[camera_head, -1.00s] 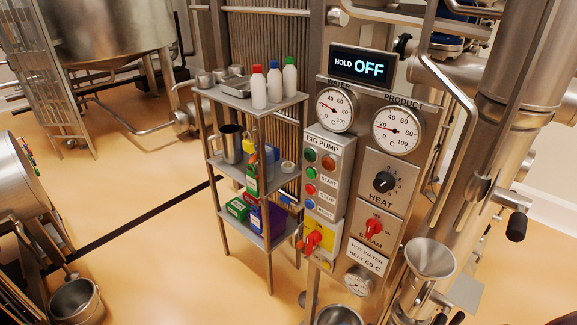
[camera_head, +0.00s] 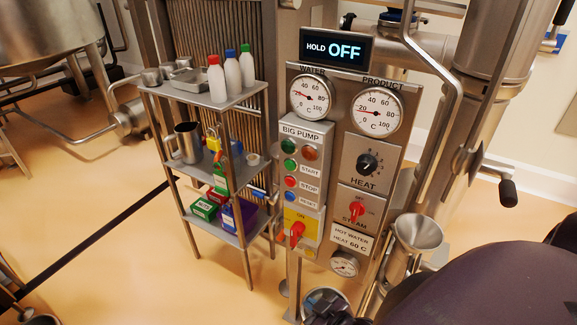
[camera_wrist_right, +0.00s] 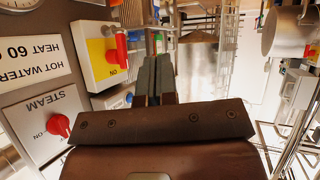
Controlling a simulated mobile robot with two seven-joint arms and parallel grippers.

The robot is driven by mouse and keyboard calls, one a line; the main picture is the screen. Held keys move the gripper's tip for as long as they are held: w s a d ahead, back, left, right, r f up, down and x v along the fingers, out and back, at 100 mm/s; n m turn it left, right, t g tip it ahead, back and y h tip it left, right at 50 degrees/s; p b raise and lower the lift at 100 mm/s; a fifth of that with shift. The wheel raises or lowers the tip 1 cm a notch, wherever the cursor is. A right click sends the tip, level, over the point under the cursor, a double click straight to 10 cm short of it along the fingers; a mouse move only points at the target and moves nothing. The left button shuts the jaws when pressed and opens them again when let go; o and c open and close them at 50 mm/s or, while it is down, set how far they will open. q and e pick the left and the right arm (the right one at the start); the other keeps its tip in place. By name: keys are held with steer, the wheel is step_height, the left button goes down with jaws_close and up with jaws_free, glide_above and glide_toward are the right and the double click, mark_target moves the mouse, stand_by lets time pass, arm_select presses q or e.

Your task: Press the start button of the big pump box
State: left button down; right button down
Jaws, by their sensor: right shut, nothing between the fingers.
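The big pump box (camera_head: 318,170) is a grey panel box in the middle of the head view. Its green start button (camera_head: 290,165) sits beside the START label, above a red stop button (camera_head: 290,182) and a blue reset button (camera_head: 290,197). A green and an orange-red lamp sit at its top. My left gripper is not in view.
A red switch handle on a yellow plate (camera_head: 297,233) sits below the buttons; it also shows in the wrist view (camera_wrist_right: 122,50). The red steam knob (camera_head: 357,210) and a metal funnel (camera_head: 418,235) are to the right. A shelf rack (camera_head: 205,100) stands left.

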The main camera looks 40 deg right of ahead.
steer(key=w+r+t+h+b, duration=0.1)
steer(key=w+r+t+h, duration=0.3)
steer(key=w+r, duration=0.4)
steer(key=w+a+r+t+h+b, duration=0.1)
steer(key=w+r+t+h, duration=0.3)
steer(key=w+r, duration=0.5)
step_height(320, 180, up, 7)
steer(key=shift+w+a+f+h, duration=0.15)
steer(key=shift+f+h, duration=0.05)
steer(key=shift+h, duration=0.1)
